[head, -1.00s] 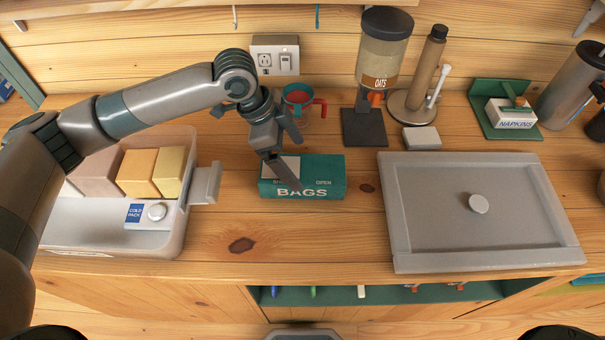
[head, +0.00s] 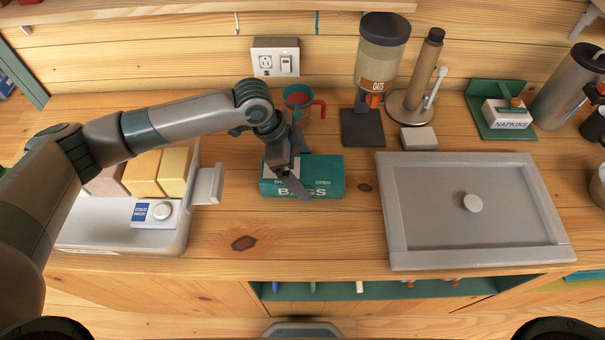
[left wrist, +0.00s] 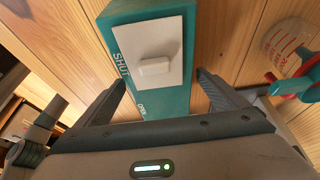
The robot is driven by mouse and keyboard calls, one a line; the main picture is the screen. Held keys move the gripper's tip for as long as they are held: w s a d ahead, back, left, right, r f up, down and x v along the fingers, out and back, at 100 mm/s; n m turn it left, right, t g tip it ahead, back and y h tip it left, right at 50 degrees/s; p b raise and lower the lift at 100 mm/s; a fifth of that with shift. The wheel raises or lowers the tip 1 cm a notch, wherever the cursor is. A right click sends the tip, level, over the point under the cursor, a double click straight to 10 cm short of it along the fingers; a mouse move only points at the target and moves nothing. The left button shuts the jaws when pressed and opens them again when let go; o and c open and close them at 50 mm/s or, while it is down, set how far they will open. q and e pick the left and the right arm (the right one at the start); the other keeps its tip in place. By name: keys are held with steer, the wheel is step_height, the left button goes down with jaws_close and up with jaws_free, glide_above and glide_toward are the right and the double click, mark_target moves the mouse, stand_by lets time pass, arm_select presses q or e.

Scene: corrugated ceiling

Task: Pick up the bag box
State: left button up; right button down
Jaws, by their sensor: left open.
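The bag box is a teal box (head: 325,175) with "BAGS" on its front, lying on the wooden counter in the middle of the head view. In the left wrist view the box (left wrist: 178,103) shows a pale plate with a small raised knob on its top. My left gripper (head: 298,172) is over the left part of the box and hides some of its lettering. In the left wrist view its two fingers (left wrist: 160,88) are apart, one on each side of the box, with nothing held. I cannot tell whether they touch it. My right gripper is not in view.
A red-handled cup (head: 300,98) stands just behind the box. An oats dispenser (head: 383,55) is behind to the right. A grey tray-like board (head: 420,252) lies to the right, and an open bin (head: 175,242) to the left. Counter in front of the box is clear.

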arm_select(q)
steer(key=c, duration=1.4)
steer(key=shift+r, duration=0.1)
steer(key=shift+r+b, duration=0.4)
steer(key=shift+r, duration=0.05)
steer(key=r+b, duration=0.1)
steer(key=r, duration=0.2)
steer(key=shift+s+d+r+b, duration=0.1)
steer(key=shift+d+r+b, duration=0.05)
steer(key=shift+d+b, duration=0.25)
steer(key=s+d+r+b, duration=0.1)
steer(key=d+r, duration=0.1)
steer(key=d, duration=0.1)
steer(key=s+d+r+b, duration=0.1)
steer(key=d+r, duration=0.1)
steer(key=d, duration=0.1)
steer(key=s+d+r+b, duration=0.1)
steer(key=d+r, duration=0.1)
steer(key=d, duration=0.2)
steer(key=shift+s+d+r+b, duration=0.1)
steer(key=shift+s+r+b, duration=0.3)
